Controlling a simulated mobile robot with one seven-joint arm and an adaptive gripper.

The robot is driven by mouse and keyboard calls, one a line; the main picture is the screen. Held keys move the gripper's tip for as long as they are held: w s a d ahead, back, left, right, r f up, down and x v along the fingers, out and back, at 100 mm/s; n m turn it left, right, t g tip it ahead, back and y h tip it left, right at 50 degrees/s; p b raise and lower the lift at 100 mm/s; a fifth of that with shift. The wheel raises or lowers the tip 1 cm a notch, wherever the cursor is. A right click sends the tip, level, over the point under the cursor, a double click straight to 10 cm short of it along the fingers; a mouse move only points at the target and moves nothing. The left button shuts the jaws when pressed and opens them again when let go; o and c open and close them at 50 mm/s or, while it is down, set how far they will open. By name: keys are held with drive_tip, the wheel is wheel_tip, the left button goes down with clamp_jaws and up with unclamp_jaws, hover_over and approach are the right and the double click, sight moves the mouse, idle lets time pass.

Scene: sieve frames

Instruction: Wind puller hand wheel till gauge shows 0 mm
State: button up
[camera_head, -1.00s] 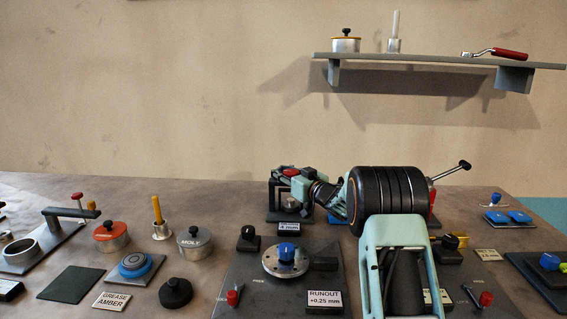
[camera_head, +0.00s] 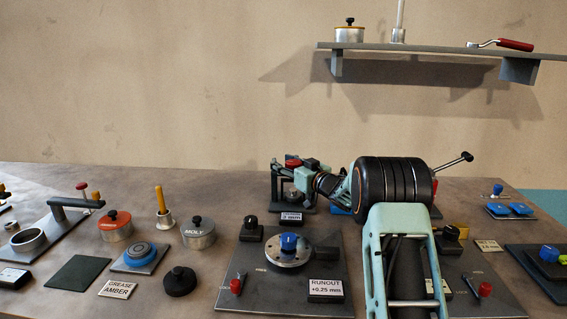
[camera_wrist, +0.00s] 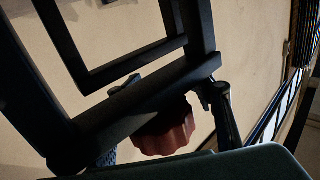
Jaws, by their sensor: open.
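The puller is a dark upright frame (camera_head: 276,190) at the back of the bench, with a red hand wheel (camera_head: 293,162) on top. Its small gauge plate (camera_head: 291,217) stands in front and reads in mm; the digit is too small to read surely. My gripper (camera_head: 304,167) is open at the wheel, reaching in from the right. In the wrist view the red wheel (camera_wrist: 165,132) shows below the dark puller frame (camera_wrist: 150,98), partly hidden by it. A dark finger stands just right of the wheel; I cannot tell if it touches.
In front of the puller are a dark plate (camera_head: 225,296) with a blue-knobbed disc (camera_head: 288,248) and a black knob (camera_head: 252,230). A MOLY tin (camera_head: 198,234) and an orange-lidded tin (camera_head: 115,226) stand left. A wall shelf (camera_head: 430,50) hangs above.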

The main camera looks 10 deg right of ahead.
sight(294, 166)
drive_tip(key=v, duration=0.6)
drive_tip(key=shift+d, duration=0.1)
drive_tip(key=shift+v, duration=0.75)
drive_tip(key=shift+o, duration=0.6)
